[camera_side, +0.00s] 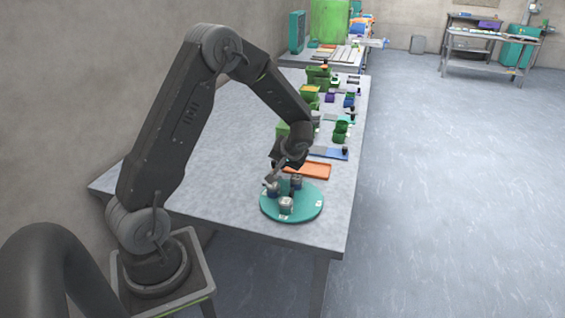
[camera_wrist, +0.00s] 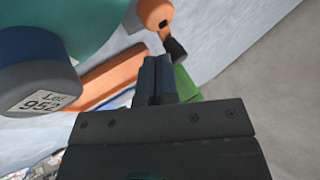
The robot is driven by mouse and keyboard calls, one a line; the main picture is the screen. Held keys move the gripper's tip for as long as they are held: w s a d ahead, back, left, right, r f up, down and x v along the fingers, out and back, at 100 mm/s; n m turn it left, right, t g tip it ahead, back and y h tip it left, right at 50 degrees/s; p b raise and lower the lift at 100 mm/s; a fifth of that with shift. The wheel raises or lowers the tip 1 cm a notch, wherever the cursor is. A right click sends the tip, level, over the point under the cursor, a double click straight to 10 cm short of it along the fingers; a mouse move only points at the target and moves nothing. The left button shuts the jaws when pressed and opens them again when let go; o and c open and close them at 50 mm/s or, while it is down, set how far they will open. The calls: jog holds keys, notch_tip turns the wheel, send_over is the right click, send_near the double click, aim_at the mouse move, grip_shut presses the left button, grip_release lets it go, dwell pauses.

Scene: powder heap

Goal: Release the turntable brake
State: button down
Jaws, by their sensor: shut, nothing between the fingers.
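The turntable is a teal round disc (camera_side: 310,208) near the front of the grey table in the side view. Its edge also fills the upper left of the wrist view (camera_wrist: 110,15). Several small grey containers (camera_side: 286,204) stand on it. In the wrist view an orange round piece (camera_wrist: 154,13) with a short arm and a black tip (camera_wrist: 176,49) sits beside the disc; it looks like the brake lever. I cannot make it out in the side view. My gripper (camera_wrist: 157,62) is shut and empty, its fingertips just left of the black tip in the picture; contact cannot be told.
A blue and grey container (camera_wrist: 35,85) with a number label is close at the left of the wrist view. An orange tray (camera_side: 308,170) lies just behind the turntable. Green containers (camera_side: 341,131) and small parts line the table's right side. The table's left half is clear.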

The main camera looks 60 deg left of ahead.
aim_at(273, 161)
jog(key=shift+a+n+g, duration=0.25)
jog(key=shift+n+g, duration=0.25)
jog(key=shift+n, duration=0.2)
jog(key=shift+s+a+n+g, duration=0.1)
jog(key=shift+a+n+g, duration=0.15)
jog(key=shift+n+g, duration=0.4)
jog(key=n, duration=0.1)
jog(key=n+g, duration=0.1)
jog(key=a+n+h, duration=0.1)
jog(key=n, duration=0.1)
jog(key=shift+s+g, duration=0.3)
jog(key=shift+g, duration=0.05)
jog(key=n+g+h, duration=0.1)
jog(key=s+n, duration=0.1)
jog(key=n, duration=0.1)
jog(key=shift+a+n+g+h, duration=0.25)
jog(key=shift+a+g+h, duration=0.15)
jog(key=n+h, duration=0.1)
jog(key=n+g+h, duration=0.1)
jog(key=n, duration=0.1)
jog(key=shift+s+a+n, duration=0.15)
jog(key=shift+s+n, duration=0.15)
jog(key=shift+s, duration=0.1)
jog(key=shift+d, duration=0.8)
jog(key=shift+w, duration=0.1)
